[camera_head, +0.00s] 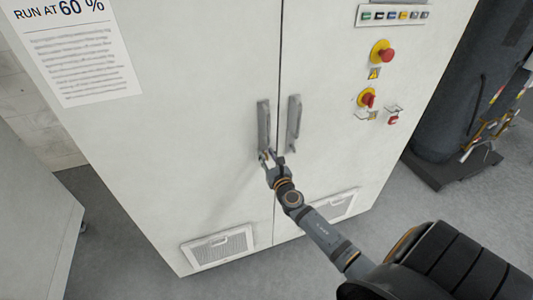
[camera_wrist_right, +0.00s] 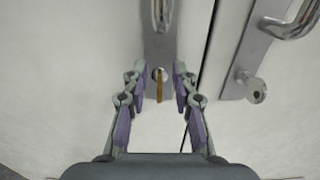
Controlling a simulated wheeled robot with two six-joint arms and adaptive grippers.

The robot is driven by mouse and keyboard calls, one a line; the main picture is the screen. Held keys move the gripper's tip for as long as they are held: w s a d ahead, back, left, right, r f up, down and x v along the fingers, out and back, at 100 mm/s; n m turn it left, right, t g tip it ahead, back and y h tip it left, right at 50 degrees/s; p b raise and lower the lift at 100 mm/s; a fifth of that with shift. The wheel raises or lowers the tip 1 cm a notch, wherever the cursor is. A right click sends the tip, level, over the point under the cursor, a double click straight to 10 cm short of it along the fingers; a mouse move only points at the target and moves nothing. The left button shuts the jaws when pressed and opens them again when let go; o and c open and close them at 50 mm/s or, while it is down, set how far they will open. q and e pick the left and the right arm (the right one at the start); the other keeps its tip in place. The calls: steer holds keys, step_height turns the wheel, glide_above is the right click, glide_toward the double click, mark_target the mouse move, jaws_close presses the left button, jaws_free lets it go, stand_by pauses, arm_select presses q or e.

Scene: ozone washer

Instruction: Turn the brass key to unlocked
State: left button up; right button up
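The brass key (camera_wrist_right: 159,88) stands in the lock at the lower end of the left door's handle plate (camera_wrist_right: 159,50). In the right wrist view it sits between the fingertips of my right gripper (camera_wrist_right: 160,76), with a gap on each side. That gripper is open and holds nothing. In the head view my right gripper (camera_head: 271,159) is at the foot of the left handle (camera_head: 264,122), and the key cannot be made out there. My left gripper is not in view.
A red emergency button (camera_head: 386,55) and a red rotary switch (camera_head: 368,98) are on the cabinet to the right. Vent grilles (camera_head: 218,247) are low on the doors.

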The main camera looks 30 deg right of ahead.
steer(key=shift+w+d, duration=0.1)
steer(key=shift+w, duration=0.3)
jaws_close()
